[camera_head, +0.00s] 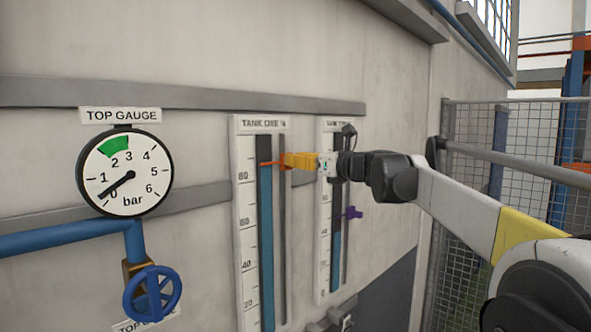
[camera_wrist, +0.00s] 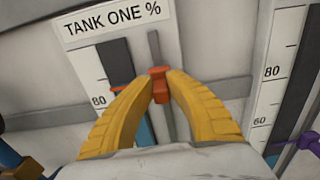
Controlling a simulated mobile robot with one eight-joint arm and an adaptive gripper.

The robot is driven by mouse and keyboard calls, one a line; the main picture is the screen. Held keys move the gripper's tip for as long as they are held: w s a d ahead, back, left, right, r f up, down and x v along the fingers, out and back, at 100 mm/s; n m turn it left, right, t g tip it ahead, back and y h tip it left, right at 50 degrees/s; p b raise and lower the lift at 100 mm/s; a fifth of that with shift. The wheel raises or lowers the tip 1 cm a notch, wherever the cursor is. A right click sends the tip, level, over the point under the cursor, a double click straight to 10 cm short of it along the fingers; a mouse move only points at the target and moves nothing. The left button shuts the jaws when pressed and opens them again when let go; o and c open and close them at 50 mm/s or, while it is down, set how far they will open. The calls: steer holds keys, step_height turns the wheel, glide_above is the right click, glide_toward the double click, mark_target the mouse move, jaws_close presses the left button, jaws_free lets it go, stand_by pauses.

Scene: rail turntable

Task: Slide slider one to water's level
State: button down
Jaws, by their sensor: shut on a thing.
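The tank one gauge board (camera_head: 247,250) is on the wall, with a blue water column (camera_head: 266,250) and a dark part above it. Slider one (camera_wrist: 160,72) is orange-red and sits on a grey vertical rail to the right of the column. Its thin pointer (camera_head: 268,163) crosses the column a little above the 80 mark, about where blue meets dark. My gripper (camera_wrist: 160,90) has yellow fingers shut on slider one from the front; it also shows in the head view (camera_head: 288,161). The fingers hide part of the scale and column in the wrist view.
The tank two board (camera_head: 323,250) stands to the right, with a purple slider (camera_head: 352,213) lower on its rail. A pressure gauge (camera_head: 125,172) and a blue valve wheel (camera_head: 152,294) are at left. A mesh fence (camera_head: 465,190) stands at right.

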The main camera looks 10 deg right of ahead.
steer(key=shift+r, duration=0.3)
steer(key=c, duration=1.4)
jaws_free()
steer(key=shift+c, duration=0.2)
steer(key=shift+o, duration=0.7)
steer(key=shift+w+a, duration=0.1)
steer(key=shift+w, duration=0.05)
steer(key=v, duration=1.2)
steer(key=shift+f, duration=0.1)
